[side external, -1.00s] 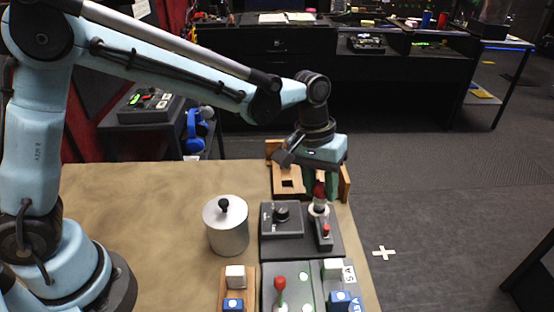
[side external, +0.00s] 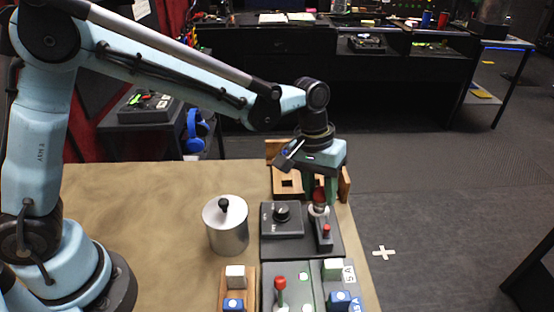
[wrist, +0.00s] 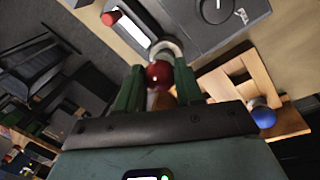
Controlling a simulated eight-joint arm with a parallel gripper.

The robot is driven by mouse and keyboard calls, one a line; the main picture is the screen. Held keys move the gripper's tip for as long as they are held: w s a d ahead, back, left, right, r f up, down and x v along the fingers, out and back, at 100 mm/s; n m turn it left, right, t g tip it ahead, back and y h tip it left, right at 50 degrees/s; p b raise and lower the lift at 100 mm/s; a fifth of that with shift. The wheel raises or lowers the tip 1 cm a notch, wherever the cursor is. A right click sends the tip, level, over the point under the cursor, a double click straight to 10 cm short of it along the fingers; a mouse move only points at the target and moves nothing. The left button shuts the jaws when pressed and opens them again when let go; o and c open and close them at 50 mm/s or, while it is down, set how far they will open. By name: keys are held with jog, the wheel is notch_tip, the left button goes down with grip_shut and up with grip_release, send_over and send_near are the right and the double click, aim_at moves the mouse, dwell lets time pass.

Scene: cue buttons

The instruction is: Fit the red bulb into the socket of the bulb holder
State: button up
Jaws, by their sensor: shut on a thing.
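The red bulb (side external: 319,195) is between the green fingers of my gripper (side external: 319,188), at the back right of the table. In the wrist view the red bulb (wrist: 159,74) sits between the two fingertips of my gripper (wrist: 158,85), which is shut on it. The bulb holder's pale round socket (side external: 318,211) is directly below the bulb, and its ring shows just beyond the bulb in the wrist view (wrist: 168,47). The bulb looks upright and at the socket mouth. I cannot tell how deep its base sits.
A dark panel with a knob (side external: 282,214) and a red button (side external: 326,230) adjoin the socket. A wooden frame (side external: 288,184) stands behind. A grey lidded canister (side external: 227,226) is left, and a red-handled lever (side external: 280,283) is in front. The table's left part is clear.

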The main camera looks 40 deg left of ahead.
aim_at(321, 188)
jog(key=shift+f, duration=0.55)
dwell(0.7)
jog(key=o, duration=1.3)
jog(key=shift+c, duration=0.2)
jog(key=shift+r, duration=0.1)
jog(key=shift+r, duration=3.4)
